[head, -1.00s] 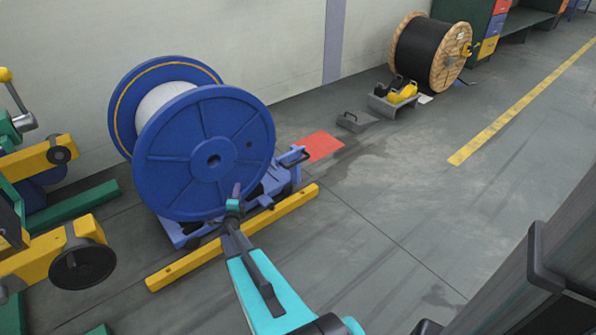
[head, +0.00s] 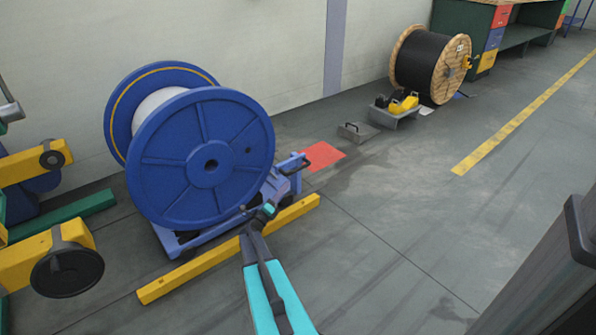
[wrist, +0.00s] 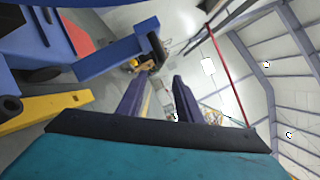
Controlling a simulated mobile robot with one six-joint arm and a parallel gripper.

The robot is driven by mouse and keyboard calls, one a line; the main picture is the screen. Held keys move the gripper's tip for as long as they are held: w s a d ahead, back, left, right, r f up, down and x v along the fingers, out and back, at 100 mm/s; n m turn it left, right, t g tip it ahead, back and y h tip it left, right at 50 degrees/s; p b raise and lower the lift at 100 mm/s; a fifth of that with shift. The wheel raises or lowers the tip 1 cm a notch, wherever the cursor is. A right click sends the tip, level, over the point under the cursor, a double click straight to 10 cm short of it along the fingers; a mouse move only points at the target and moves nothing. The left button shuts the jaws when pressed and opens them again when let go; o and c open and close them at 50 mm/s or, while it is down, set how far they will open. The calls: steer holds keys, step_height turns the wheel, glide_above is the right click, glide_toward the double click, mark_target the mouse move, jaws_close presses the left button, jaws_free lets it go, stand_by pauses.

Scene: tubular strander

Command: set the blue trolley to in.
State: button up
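The blue trolley (head: 172,241) stands low on the floor under a big blue reel (head: 205,160). Its dark handle (head: 296,165) is on a blue bracket at its right end. In the wrist view the trolley's blue bracket (wrist: 108,58) reaches in from the left, with the black handle (wrist: 157,45) at its end.
A red floor patch (head: 322,155) lies just right of the trolley. A yellow rail (head: 230,250) runs along its near side. A grey chock (head: 357,132), a yellow-topped stand (head: 395,113) and a wooden cable drum (head: 440,65) are further back.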

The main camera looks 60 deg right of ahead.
mark_target(298, 169)
steer(key=shift+d, duration=0.1)
steer(key=b+x, duration=0.3)
steer(key=x, duration=0.9)
steer(key=shift+w+d+b, duration=0.1)
steer(key=shift+b, duration=0.25)
steer(key=shift+d+r, duration=0.2)
steer(key=shift+d, duration=0.45)
jaws_close()
steer(key=shift+a, duration=0.25)
steer(key=shift+d, duration=0.2)
steer(key=shift+a, duration=0.1)
